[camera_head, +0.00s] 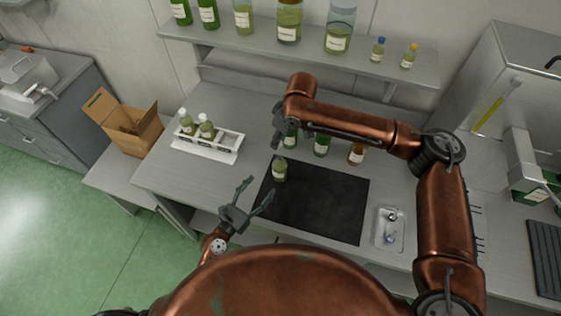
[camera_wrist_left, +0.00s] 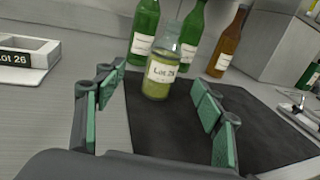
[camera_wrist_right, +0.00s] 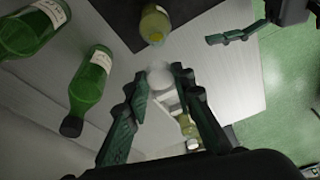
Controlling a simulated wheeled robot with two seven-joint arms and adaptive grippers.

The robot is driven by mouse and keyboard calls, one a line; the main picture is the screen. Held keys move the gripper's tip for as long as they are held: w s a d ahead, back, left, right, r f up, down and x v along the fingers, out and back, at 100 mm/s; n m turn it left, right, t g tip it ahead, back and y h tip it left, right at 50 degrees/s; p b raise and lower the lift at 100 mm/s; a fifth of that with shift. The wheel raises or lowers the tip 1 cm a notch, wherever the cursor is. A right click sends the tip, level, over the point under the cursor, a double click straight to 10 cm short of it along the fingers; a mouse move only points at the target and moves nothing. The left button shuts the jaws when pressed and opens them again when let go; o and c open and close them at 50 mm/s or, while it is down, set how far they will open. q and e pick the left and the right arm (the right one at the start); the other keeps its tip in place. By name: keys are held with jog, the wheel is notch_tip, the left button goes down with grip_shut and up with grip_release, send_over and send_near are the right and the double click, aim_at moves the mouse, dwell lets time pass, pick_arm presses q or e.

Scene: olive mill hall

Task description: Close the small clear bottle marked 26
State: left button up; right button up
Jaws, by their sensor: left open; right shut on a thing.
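The small clear bottle marked Lot 26 (camera_head: 280,172) stands upright on the black mat (camera_head: 315,205), near its upper left corner. In the left wrist view the bottle (camera_wrist_left: 160,74) holds yellow-green liquid, and no cap shows on its neck. My left gripper (camera_head: 259,195) is open and empty, to the lower left of the bottle, with its fingers pointing towards it. My right gripper (camera_head: 283,128) is above and behind the bottle. In the right wrist view it is shut on a small pale, round stopper (camera_wrist_right: 160,77), apart from the bottle (camera_wrist_right: 155,24). The fingers partly hide the stopper.
A white rack (camera_head: 208,148) with two bottles stands left of the mat. Green bottles (camera_head: 321,146) and a brown bottle (camera_head: 356,153) stand behind the mat. A small tray (camera_head: 391,230) with small shiny items is right of it. The mat's middle is clear.

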aim_at(275, 171)
pick_arm(q)
jog(key=shift+s+d+r, duration=0.2)
jog(key=shift+s+r, duration=0.05)
jog(key=shift+s, duration=0.25)
jog(key=shift+d+r, duration=0.15)
jog(key=x, duration=0.3)
jog(key=shift+w+f, duration=0.25)
jog(key=shift+w, duration=0.15)
pick_arm(e)
jog(key=shift+s+d+r, duration=0.1)
jog(key=shift+s+d, duration=0.15)
jog(key=shift+d, duration=0.05)
pick_arm(q)
jog(key=x, duration=0.7)
pick_arm(e)
jog(key=shift+s, duration=0.15)
pick_arm(q)
jog(key=shift+w+d, duration=0.5)
jog(key=shift+w, duration=0.05)
pick_arm(e)
jog(key=shift+r, duration=0.1)
pick_arm(q)
jog(key=shift+c, duration=0.4)
